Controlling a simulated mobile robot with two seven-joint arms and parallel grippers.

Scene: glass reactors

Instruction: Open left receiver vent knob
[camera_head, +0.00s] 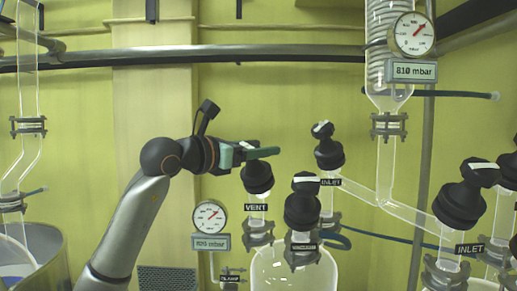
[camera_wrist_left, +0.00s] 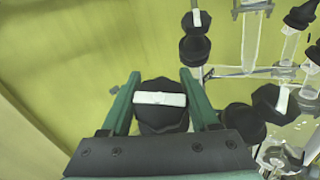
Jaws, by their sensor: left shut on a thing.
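The vent knob (camera_head: 257,178) is black and stands above the VENT label (camera_head: 256,208), on the glass receiver (camera_head: 290,268) in the head view. My left gripper (camera_head: 256,152) comes in from the left with its green fingers at the top of this knob. In the left wrist view, the knob (camera_wrist_left: 161,118) sits between the two green fingers of my left gripper (camera_wrist_left: 160,78), with its white bar running across from finger to finger. The gripper is shut on the knob. The fingers hide part of the knob's top in the head view. My right gripper is not in view.
Another black knob (camera_head: 303,203) stands close to the right, with an INLET knob (camera_head: 328,150) behind it. A pressure gauge (camera_head: 209,217) stands below my left arm. A glass column (camera_head: 388,150) and a gauge reading 810 mbar (camera_head: 413,34) are at the right.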

